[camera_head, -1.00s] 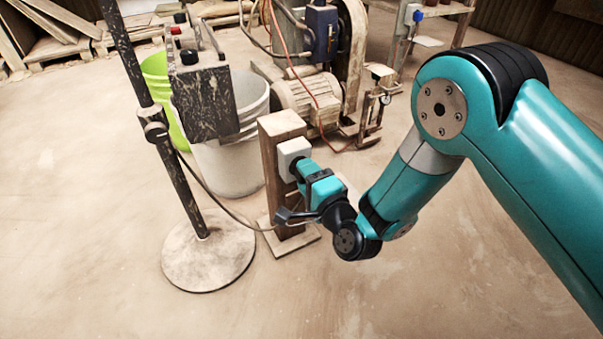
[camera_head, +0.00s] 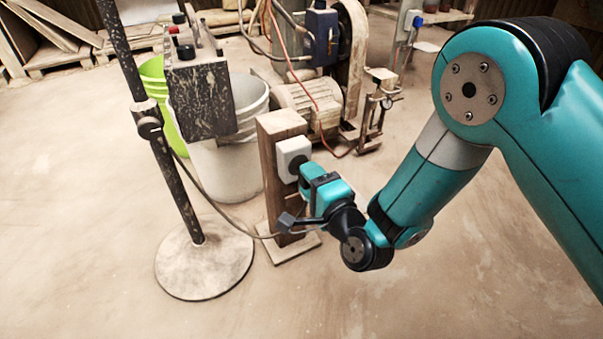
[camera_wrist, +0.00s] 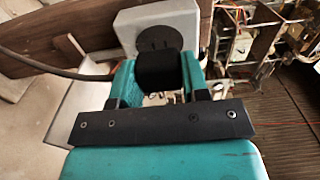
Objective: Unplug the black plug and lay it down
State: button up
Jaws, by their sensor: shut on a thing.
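The black plug (camera_wrist: 158,72) is between the two teal fingers of my gripper (camera_wrist: 160,64) in the wrist view. My gripper is shut on it. The white socket box (camera_head: 293,152) is fixed near the top of a wooden post (camera_head: 272,185). Its round dark socket face (camera_wrist: 157,35) shows slots in the wrist view, just beyond the plug. The plug looks drawn out of the socket, with a small gap. In the head view my gripper (camera_head: 308,178) is just right of and below the socket, and its fingers hide the plug.
A grey cable (camera_head: 215,203) hangs from the stand's side and runs to my gripper. The black stand (camera_head: 185,205) has a round base (camera_head: 204,268) left of the post. White (camera_head: 228,165) and green (camera_head: 153,75) buckets and machinery (camera_head: 300,105) stand behind. The front floor is clear.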

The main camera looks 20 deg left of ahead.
jog(key=shift+b+v, duration=1.25)
jog(key=shift+b, duration=1.05)
jog(key=shift+s+d+f+b, duration=0.1)
jog(key=shift+s+d+b, duration=0.15)
jog(key=shift+b, duration=0.2)
jog(key=shift+s, duration=0.1)
